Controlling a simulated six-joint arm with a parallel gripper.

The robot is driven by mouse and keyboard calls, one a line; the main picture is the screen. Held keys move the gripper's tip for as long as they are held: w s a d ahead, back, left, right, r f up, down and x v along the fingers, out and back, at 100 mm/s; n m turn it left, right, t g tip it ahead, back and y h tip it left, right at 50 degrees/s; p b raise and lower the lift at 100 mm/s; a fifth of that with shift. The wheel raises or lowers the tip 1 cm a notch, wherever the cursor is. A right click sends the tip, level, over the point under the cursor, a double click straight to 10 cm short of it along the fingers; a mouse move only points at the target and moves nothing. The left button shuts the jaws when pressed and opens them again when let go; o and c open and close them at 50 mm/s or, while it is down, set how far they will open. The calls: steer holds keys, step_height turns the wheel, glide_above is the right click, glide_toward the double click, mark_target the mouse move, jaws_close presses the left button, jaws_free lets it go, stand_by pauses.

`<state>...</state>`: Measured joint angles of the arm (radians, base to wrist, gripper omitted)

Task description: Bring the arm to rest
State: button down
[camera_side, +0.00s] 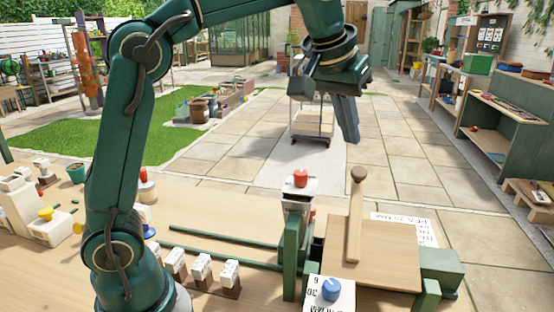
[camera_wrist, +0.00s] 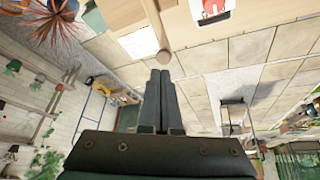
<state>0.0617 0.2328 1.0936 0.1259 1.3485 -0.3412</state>
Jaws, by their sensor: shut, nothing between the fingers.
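My gripper (camera_side: 348,136) hangs high above the far side of the workbench in the side view, its fingers pointing down. In the wrist view my gripper (camera_wrist: 160,75) has its two dark fingers together with nothing between them. It is apart from everything on the bench. My green arm rises at the left and bends over to the right.
A wooden handle (camera_side: 357,215) stands upright by a wooden board (camera_side: 372,262) in a green frame. A red knob (camera_side: 300,179) tops a post beside it. A blue dial (camera_side: 331,289) is in front. Several small white-topped blocks (camera_side: 201,268) line the bench. Open paving lies beyond.

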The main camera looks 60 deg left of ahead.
steer(key=s+m, duration=0.1)
steer(key=s, duration=1)
steer(key=s+f+m+h, duration=0.1)
steer(key=s+f+m, duration=0.1)
steer(key=s+f, duration=0.6)
step_height(320, 180, down, 3)
steer(key=shift+s+d+r, duration=0.1)
steer(key=shift+s+d, duration=0.15)
